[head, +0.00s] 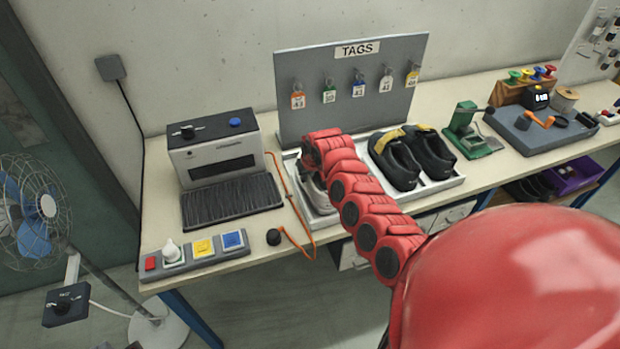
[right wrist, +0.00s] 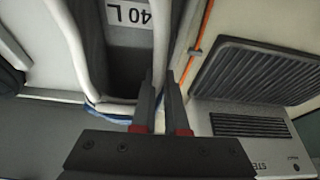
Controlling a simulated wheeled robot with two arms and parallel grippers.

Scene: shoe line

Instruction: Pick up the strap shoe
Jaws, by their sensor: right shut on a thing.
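A pale grey-white shoe (head: 316,194) is at the left end of the white tray, partly hidden by my right arm. In the right wrist view I see its light rim and dark inside (right wrist: 118,70), with a "40 L" label. No strap on it shows clearly. My right gripper (head: 318,150) is over this shoe, its fingertips hidden in the head view. In the right wrist view the fingers (right wrist: 163,90) are closed on the shoe's pale edge. I cannot tell whether the shoe is clear of the tray. My left gripper is not in view.
The white tray (head: 440,185) also holds two black shoes (head: 412,158) with yellow parts. A grey machine (head: 225,160) stands left, with an orange cord (head: 288,200) beside the tray. A tag board (head: 350,105) is behind. A green device (head: 468,133) stands right.

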